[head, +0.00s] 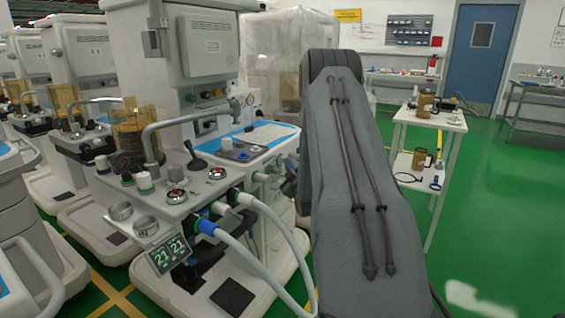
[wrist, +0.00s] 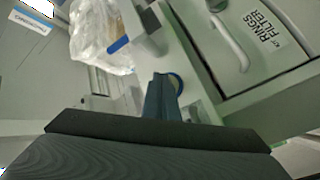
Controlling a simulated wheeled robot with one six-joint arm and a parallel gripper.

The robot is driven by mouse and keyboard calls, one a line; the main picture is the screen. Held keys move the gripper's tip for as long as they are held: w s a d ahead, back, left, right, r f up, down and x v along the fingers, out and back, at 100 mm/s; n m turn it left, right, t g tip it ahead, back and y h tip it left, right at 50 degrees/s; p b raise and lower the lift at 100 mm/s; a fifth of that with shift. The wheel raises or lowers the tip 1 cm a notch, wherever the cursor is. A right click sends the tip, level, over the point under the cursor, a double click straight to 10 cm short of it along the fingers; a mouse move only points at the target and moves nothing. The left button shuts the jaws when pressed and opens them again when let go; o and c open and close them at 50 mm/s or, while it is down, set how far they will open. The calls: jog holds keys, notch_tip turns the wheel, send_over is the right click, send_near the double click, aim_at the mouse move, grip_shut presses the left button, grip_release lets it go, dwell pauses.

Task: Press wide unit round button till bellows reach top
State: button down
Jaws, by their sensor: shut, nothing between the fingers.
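The nearest wide anaesthesia unit (head: 200,100) stands left of centre in the head view. Its amber bellows housing (head: 128,130) stands on the left of its top; the bellows' height inside is too small to tell. Which one is the round button I cannot tell. In the wrist view my gripper (wrist: 160,82) is shut and empty, pointing at a pale surface.
White and blue hoses (head: 245,212) loop from the unit's front. A display (head: 169,253) hangs below its ledge. More units crowd the left. A white trolley (head: 430,121) stands right, with open green floor around it. The wrist view shows a labelled drawer (wrist: 265,80) and plastic wrapping (wrist: 97,38).

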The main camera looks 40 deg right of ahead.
jog(key=shift+w+a, duration=0.15)
jog(key=shift+w, duration=0.2)
dwell(0.4)
jog(key=shift+s, duration=0.1)
dwell(0.5)
jog(key=shift+s+d, duration=0.35)
jog(key=shift+s, duration=0.4)
jog(key=shift+s, duration=0.1)
jog(key=s, duration=0.1)
jog(key=s+d+p, duration=0.1)
jog(key=s, duration=0.1)
jog(key=s+d, duration=0.1)
jog(key=shift+s+p, duration=0.25)
jog(key=shift+p, duration=0.1)
dwell(0.8)
